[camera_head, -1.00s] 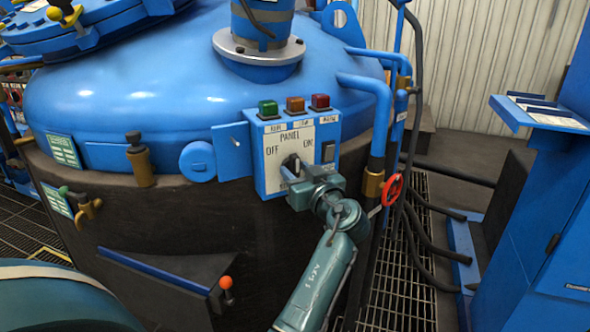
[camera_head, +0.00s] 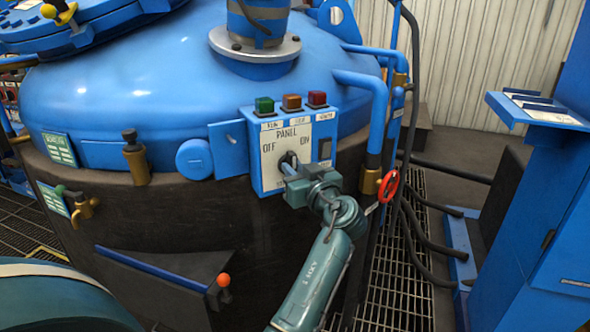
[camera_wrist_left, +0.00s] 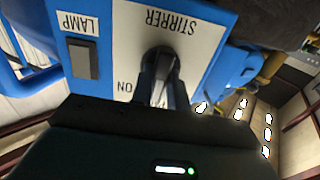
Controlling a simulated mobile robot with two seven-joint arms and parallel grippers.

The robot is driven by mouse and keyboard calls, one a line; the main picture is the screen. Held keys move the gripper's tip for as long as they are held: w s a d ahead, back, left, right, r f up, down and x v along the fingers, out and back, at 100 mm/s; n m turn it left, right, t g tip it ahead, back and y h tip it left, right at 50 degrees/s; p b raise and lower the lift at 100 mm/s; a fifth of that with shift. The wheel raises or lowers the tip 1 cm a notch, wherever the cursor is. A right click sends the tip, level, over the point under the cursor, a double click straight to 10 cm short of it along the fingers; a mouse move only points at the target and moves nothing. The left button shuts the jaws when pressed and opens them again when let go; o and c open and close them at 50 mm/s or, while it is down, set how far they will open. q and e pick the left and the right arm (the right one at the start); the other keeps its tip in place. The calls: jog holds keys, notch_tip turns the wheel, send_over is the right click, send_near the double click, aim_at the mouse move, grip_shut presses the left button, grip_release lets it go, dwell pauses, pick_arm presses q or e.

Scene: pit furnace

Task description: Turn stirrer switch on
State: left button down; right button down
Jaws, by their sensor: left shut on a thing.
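The blue control box has a white panel (camera_head: 297,143) marked OFF at left and ON at right, on the side of the big blue vessel. My left gripper (camera_head: 290,168) reaches the panel from below right. It is shut on the stirrer switch, a dark rotary knob near the panel's middle. In the left wrist view the panel is upside down, with the labels STIRRER and ON beside the stirrer switch (camera_wrist_left: 161,56). The fingers (camera_wrist_left: 161,92) are around its handle and hide part of it, so its exact angle is hard to tell. My right gripper is out of view.
Green, orange and red buttons (camera_head: 291,102) top the box. A lamp switch (camera_head: 325,148) is at its right. A blue pipe (camera_head: 377,115) and red valve wheel (camera_head: 388,186) stand close right of my arm. A blue cabinet (camera_head: 540,225) is farther right.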

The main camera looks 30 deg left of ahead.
pick_arm(q)
jog(key=shift+m, duration=0.3)
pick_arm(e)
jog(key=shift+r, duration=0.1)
pick_arm(q)
jog(key=shift+r+m+p, duration=0.15)
jog(key=shift+m+p, duration=0.3)
jog(key=shift+m, duration=0.45)
jog(key=m+p, duration=0.1)
jog(key=m, duration=0.1)
jog(key=shift+m, duration=0.3)
jog(key=m+p, duration=0.1)
jog(key=m, duration=0.1)
jog(key=shift+w+m, duration=0.1)
jog(key=shift+m, duration=0.3)
jog(key=shift+m+p, duration=0.5)
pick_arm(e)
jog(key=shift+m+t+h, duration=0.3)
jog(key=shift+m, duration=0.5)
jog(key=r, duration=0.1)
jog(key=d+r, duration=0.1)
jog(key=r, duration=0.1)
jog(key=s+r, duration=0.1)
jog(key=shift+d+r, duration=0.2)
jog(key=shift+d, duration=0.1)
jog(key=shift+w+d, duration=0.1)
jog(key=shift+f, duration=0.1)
